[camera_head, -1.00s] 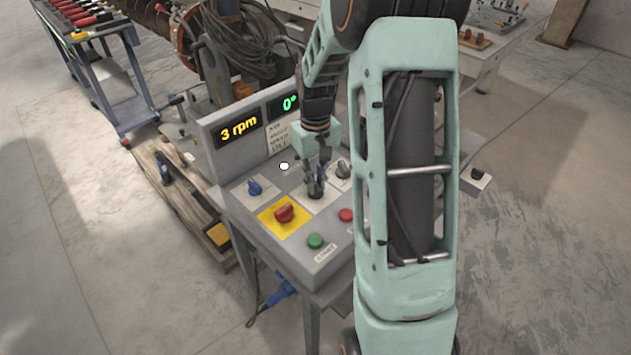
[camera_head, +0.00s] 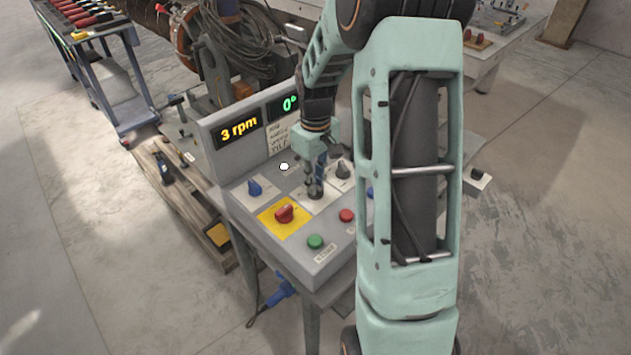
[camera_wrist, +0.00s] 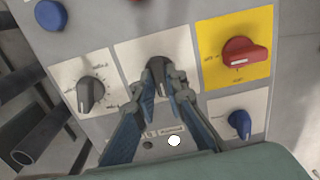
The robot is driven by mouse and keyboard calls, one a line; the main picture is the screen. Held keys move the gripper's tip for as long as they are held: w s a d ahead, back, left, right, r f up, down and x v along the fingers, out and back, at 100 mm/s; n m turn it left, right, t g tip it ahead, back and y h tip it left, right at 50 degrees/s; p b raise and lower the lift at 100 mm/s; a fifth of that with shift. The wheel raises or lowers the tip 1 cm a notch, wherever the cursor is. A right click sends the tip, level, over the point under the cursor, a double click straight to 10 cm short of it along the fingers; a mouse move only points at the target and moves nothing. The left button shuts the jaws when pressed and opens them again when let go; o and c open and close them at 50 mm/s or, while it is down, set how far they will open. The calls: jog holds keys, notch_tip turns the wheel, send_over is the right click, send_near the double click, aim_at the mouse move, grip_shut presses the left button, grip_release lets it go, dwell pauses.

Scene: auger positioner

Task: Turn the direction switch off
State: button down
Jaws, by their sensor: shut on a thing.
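A control box (camera_head: 215,185) stands on a grey stand. A dark rotary switch on a white plate sits in the middle of its panel; it shows between my fingers in the wrist view (camera_wrist: 157,68). I take it for the direction switch, but its label is too small to read. My gripper (camera_head: 315,186) is over this switch with its fingers pointing down. In the wrist view my gripper (camera_wrist: 163,90) is shut on the switch, one finger on each side. The fingers hide part of the knob, so its exact setting cannot be told.
Green (camera_head: 315,241) and red (camera_head: 346,215) buttons line the front. The display (camera_head: 238,127) reads 3 rpm; another (camera_head: 289,104) reads 0°.

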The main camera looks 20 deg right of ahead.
jog(key=c, duration=2)
grip_release()
jog(key=shift+o, duration=0.2)
jog(key=shift+r, duration=0.15)
notch_tip(320, 180, up, 12)
